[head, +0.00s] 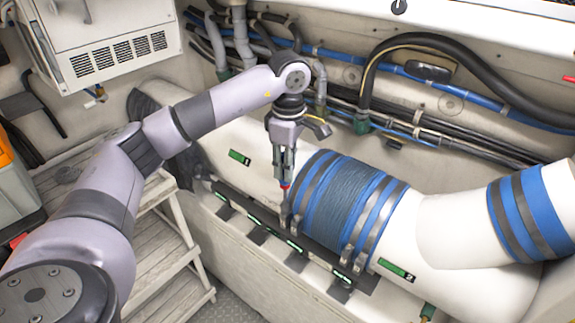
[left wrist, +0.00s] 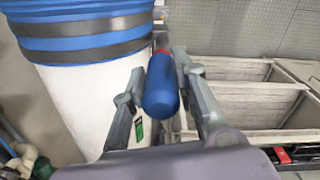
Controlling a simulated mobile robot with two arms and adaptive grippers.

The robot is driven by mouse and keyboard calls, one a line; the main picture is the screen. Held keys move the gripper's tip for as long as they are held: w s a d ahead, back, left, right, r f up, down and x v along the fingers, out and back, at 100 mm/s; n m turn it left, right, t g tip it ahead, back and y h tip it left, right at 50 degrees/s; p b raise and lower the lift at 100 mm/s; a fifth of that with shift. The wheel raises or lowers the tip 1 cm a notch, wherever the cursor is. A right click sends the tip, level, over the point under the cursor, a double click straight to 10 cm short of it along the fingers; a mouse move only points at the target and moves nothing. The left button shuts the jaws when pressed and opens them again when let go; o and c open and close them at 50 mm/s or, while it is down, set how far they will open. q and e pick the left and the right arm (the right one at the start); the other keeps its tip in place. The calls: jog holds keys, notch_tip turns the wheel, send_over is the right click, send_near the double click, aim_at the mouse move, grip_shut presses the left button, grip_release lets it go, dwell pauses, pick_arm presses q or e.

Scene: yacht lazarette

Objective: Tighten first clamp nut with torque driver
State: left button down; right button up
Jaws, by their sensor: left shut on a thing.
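My left gripper (head: 285,170) points down beside the near-left end of the blue hose. It is shut on the torque driver, whose blue handle (left wrist: 161,88) shows between the fingers in the left wrist view. In the head view only a small red and blue part of the driver (head: 285,185) shows under the fingertips. Its lower end is close to the leftmost hose clamp (head: 288,218); I cannot tell whether it touches the nut. The blue ribbed hose (head: 338,205) carries several metal clamp bands, also seen in the left wrist view (left wrist: 85,25). My right gripper is not in view.
A white pipe (head: 240,130) runs into the hose, with green label 1 (head: 239,157) and label 2 (head: 396,269) on either side. A dark rail (head: 270,228) with green tags lies below. Wooden steps (head: 165,250) stand left; cables line the back wall.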

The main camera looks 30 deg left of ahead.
pick_arm(q)
jog(key=m+b, duration=0.1)
jog(key=m, duration=0.3)
jog(key=shift+r, duration=0.1)
dwell(0.3)
jog(key=shift+w+m, duration=0.1)
jog(key=shift+m, duration=0.6)
jog(key=shift+m+b, duration=0.3)
jog(key=shift+m, duration=1)
jog(key=m, duration=0.3)
jog(key=shift+m+b, duration=0.3)
jog(key=shift+m, duration=0.1)
jog(key=shift+r, duration=0.2)
